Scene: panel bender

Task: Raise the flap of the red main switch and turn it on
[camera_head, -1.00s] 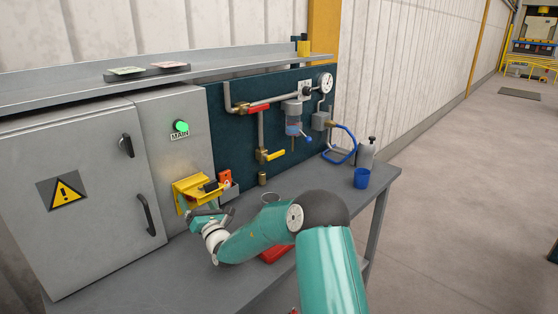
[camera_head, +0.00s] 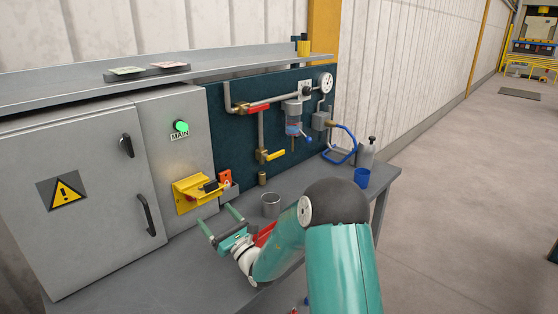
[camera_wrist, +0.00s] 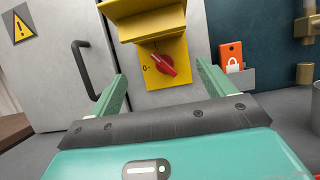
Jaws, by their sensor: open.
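The main switch is a red rotary knob (camera_wrist: 162,65) on a yellow plate (camera_wrist: 180,50) on the grey cabinet front. In the wrist view it sits at a slant, with a "0" mark to its left. The yellow flap (camera_wrist: 145,22) sticks out above the knob, which shows uncovered below it.
A green lamp (camera_head: 181,127) glows above the "MAIN" label. A red padlock tag (camera_wrist: 231,55) is right of the switch. A grey cup (camera_head: 271,206) stands on the bench near my arm. A blue cup (camera_head: 361,178) is farther right. The door handle (camera_wrist: 85,70) is left.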

